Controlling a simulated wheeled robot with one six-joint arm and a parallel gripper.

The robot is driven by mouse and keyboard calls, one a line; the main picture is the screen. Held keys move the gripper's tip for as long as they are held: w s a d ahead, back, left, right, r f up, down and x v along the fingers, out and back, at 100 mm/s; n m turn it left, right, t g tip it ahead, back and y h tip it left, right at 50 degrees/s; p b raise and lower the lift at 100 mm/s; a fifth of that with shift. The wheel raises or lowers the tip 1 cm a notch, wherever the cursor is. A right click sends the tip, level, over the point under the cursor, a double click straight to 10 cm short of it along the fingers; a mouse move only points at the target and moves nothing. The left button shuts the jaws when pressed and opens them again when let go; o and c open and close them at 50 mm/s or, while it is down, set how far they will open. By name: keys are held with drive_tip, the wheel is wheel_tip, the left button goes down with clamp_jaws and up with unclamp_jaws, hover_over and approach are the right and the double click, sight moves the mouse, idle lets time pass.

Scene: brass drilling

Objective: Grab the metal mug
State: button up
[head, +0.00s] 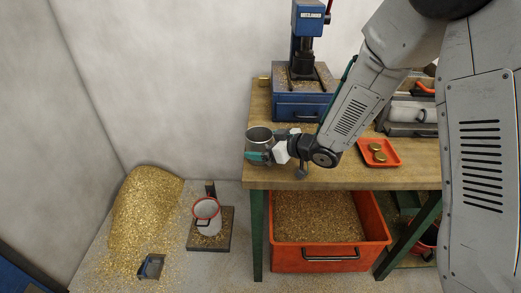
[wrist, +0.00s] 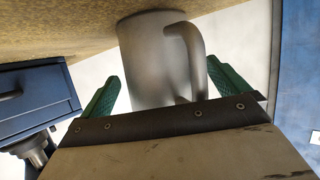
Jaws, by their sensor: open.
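The metal mug (head: 259,135) stands upright near the left end of the wooden workbench. It is grey and has a handle, which shows in the wrist view. My gripper (head: 268,146) is at the mug with its jaws open. Gaps show between the fingers and the mug's sides.
A blue drill press (head: 302,100) stands behind the mug, and an orange tray (head: 366,146) with brass pieces lies to the right. Below are an orange bin of shavings (head: 330,254), a pile of brass shavings (head: 150,205) and a red-rimmed container (head: 207,222).

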drive_tip(key=c, duration=1.2)
drive_tip(key=shift+c, duration=0.2)
